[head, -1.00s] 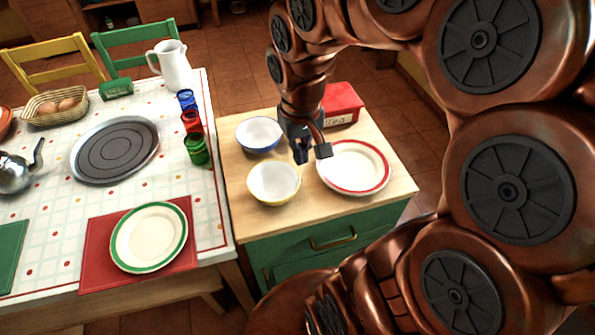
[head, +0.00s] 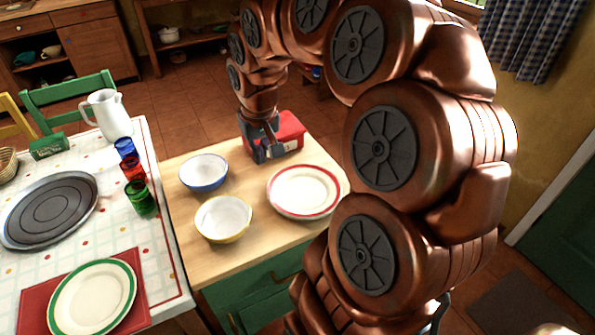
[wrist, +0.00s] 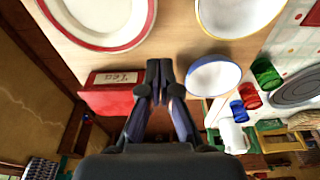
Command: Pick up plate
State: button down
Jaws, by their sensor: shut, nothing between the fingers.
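A white plate with a red rim (head: 304,191) lies flat on the wooden top of the green cabinet. It also shows at the top of the wrist view (wrist: 98,18), partly cut off by the frame. A second plate, white with a green rim (head: 92,298), lies on a red mat on the dining table. My gripper (head: 262,158) is shut and empty, behind the red-rimmed plate and in front of the red tea tin. In the wrist view my gripper's fingers (wrist: 159,68) are together, apart from the plate.
On the cabinet top (head: 255,240) stand a blue-rimmed bowl (head: 204,174), a yellow-rimmed bowl (head: 223,220) and the red tea tin (head: 290,132). Coloured glasses (head: 134,169), a white jug (head: 108,114) and a round grey tray (head: 48,208) are on the dining table.

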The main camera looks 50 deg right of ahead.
jog(key=w+d+f+m+t+h+b, duration=0.1)
jog(key=d+f+m+b, duration=0.1)
jog(key=d, duration=0.7)
jog(key=w+d+f+m+b, duration=0.1)
jog(key=d+f, duration=0.1)
jog(key=d, duration=0.7)
jog(key=x, duration=0.4)
jog(key=p+x, duration=0.1)
jog(key=x, duration=0.4)
jog(key=shift+w+a, duration=0.15)
jog(key=shift+w, duration=0.1)
jog(key=shift+s+a+p, duration=0.2)
jog(key=shift+s+a, duration=0.35)
jog(key=shift+s, duration=0.25)
jog(key=shift+s+a+p, duration=0.2)
jog(key=shift+s+a, duration=0.4)
jog(key=shift+s, duration=0.2)
jog(key=shift+a, duration=0.1)
